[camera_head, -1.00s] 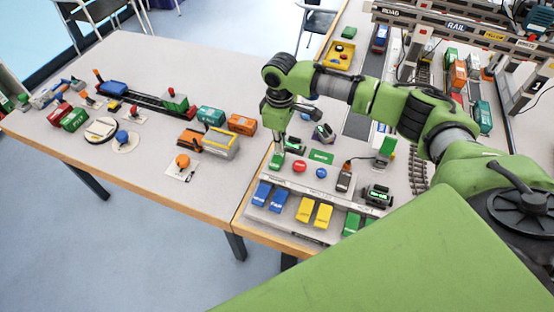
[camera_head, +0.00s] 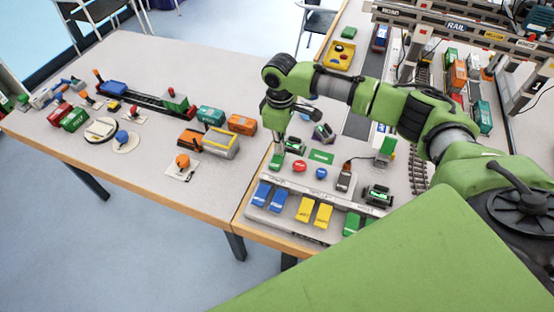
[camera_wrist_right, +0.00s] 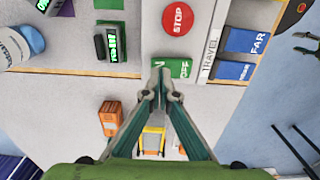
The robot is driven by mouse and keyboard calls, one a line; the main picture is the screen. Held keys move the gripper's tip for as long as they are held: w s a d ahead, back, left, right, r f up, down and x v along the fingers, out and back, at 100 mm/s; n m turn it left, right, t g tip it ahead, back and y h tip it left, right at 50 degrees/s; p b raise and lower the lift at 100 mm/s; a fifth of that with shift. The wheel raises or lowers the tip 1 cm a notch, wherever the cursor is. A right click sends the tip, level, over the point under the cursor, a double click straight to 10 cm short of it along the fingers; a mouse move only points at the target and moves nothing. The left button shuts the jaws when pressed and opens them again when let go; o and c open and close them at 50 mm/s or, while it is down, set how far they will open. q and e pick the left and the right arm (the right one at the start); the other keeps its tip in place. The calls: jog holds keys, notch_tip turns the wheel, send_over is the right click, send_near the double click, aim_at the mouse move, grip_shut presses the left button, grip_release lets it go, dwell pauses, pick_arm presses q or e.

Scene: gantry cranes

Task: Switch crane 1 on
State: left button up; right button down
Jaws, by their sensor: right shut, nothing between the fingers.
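The control panel (camera_head: 262,212) stands at the near edge of the right table. Its green on/off switch (camera_head: 275,161) is at the panel's far left corner. In the right wrist view the switch (camera_wrist_right: 181,67) shows "OFF" and part of a letter "N"; the rest is behind the fingers. My right gripper (camera_head: 278,147) is shut and empty, pointing down at the switch. In the right wrist view its fingertips (camera_wrist_right: 160,76) overlap the "N" side. I cannot tell whether they touch it. My left gripper is out of view.
A red STOP button (camera_head: 299,166) and a blue button (camera_head: 321,173) sit beside the switch. Blue rockers (camera_head: 270,197) and yellow rockers (camera_head: 314,212) line the front. A small lit display (camera_wrist_right: 112,42) stands close by. Gantry cranes (camera_head: 455,27) stand at the back right.

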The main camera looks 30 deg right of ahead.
aim_at(279, 154)
jog(key=shift+f, duration=1.05)
dwell(0.4)
jog(key=shift+r, duration=0.1)
notch_tip(279, 154, up, 7)
jog(key=p, duration=0.7)
jog(key=shift+p, duration=0.4)
